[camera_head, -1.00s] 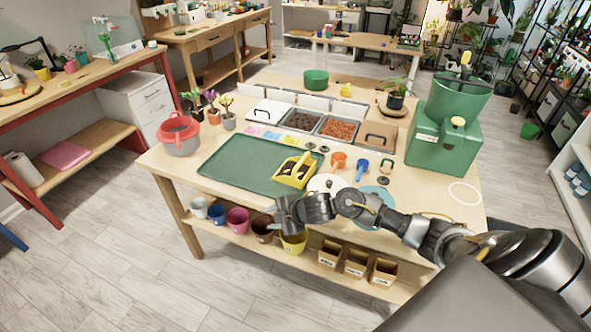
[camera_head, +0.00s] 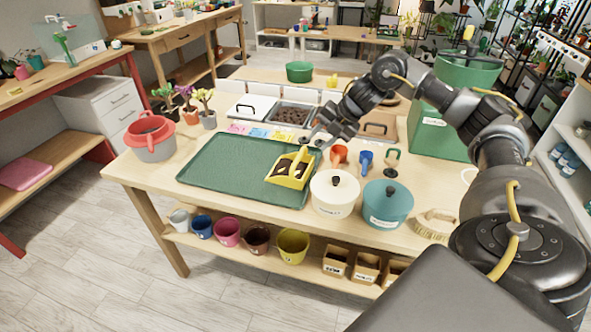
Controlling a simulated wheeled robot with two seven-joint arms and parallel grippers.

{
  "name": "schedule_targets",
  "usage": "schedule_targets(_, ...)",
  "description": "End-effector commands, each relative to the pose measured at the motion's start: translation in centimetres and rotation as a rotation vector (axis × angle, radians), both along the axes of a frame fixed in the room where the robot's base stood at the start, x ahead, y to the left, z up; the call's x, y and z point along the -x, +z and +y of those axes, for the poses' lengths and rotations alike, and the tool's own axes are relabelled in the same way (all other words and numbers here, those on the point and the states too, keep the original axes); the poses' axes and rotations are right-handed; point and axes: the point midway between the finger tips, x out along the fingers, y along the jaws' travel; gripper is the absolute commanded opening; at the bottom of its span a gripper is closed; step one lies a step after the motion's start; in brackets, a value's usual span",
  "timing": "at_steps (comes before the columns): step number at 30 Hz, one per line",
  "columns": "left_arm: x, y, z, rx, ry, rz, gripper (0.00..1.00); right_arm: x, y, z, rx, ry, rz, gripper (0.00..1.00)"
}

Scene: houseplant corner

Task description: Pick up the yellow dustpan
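The yellow dustpan (camera_head: 288,178) lies on the right part of the green tray (camera_head: 222,172) on the wooden table, with dark material in it. My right gripper (camera_head: 314,143) is just above and behind the dustpan's right side, pointing down to the left. A gap seems to remain between them, but I cannot tell its exact size. The fingers are small and dark, so their opening is unclear. My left gripper is out of view.
A white lidded pot (camera_head: 334,200) and a teal lidded pot (camera_head: 386,207) stand right of the dustpan. An orange scoop (camera_head: 339,154) and a blue scoop (camera_head: 366,160) lie behind them. The tray's left part is clear.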

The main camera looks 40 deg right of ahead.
Motion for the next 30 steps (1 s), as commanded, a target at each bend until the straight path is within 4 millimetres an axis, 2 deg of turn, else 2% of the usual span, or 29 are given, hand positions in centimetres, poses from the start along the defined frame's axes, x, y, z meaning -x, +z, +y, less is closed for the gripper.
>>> schedule_targets(1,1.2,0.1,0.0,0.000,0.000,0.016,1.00,-0.6,-0.7,0.6,-0.001,0.007,0.003,0.36)
schedule_targets(3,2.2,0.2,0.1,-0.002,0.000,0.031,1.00,-1.2,-1.7,1.1,-0.002,0.007,0.002,0.36)
schedule_targets(5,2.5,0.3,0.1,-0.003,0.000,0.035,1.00,-1.7,-2.4,1.3,-0.003,0.007,0.003,0.36)
schedule_targets(8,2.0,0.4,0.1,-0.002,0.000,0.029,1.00,-2.1,-3.4,1.5,-0.001,0.005,0.002,0.36)
schedule_targets(15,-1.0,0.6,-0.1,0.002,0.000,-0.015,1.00,-2.4,-4.0,1.7,0.000,0.002,0.000,0.36)
schedule_targets(24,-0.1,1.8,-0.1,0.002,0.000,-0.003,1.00,-4.0,-7.2,3.2,-0.001,0.001,0.001,0.36)
schedule_targets(30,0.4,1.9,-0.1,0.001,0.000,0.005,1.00,-4.6,-8.3,3.5,-0.001,0.000,-0.001,0.36)
